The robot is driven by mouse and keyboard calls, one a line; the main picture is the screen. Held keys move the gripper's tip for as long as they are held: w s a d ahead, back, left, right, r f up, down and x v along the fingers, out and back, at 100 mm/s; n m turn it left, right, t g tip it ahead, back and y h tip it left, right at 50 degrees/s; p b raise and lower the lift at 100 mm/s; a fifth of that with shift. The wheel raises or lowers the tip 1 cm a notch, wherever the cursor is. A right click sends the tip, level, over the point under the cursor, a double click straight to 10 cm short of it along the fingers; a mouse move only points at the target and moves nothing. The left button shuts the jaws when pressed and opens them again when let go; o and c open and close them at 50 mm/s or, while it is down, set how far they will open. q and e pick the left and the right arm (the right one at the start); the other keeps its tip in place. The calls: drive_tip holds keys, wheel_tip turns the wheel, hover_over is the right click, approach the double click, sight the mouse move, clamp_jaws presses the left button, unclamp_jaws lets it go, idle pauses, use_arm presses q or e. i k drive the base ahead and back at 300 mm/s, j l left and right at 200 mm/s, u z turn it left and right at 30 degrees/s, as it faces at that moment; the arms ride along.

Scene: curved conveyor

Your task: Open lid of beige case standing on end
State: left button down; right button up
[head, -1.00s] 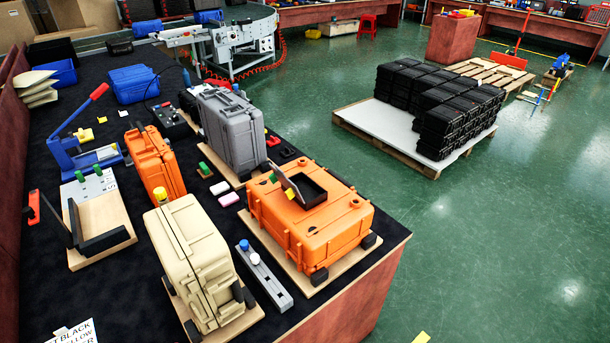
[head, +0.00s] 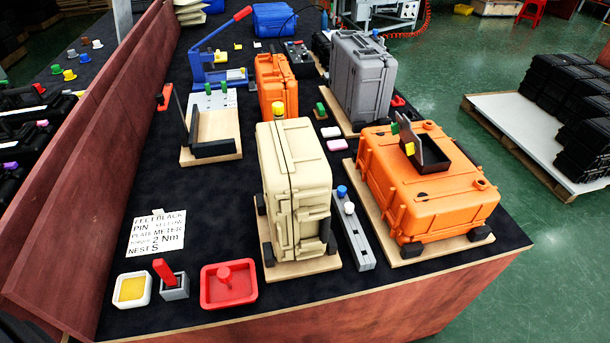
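The beige case (head: 297,170) stands on end on a wooden board (head: 320,266) near the front of the dark table. Its lid seam runs down the narrow side, and the lid looks shut. Neither of my grippers shows in the head view.
An orange case (head: 420,180) lies flat to the right, with a grey slotted bar (head: 356,235) between. A grey case (head: 360,80) and another orange case (head: 272,88) stand behind. A red tray (head: 228,286) and printed sheet (head: 157,232) lie left. Dark mat between sheet and beige case is clear.

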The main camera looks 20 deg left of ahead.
sight(273, 170)
drive_tip(key=u, duration=0.95)
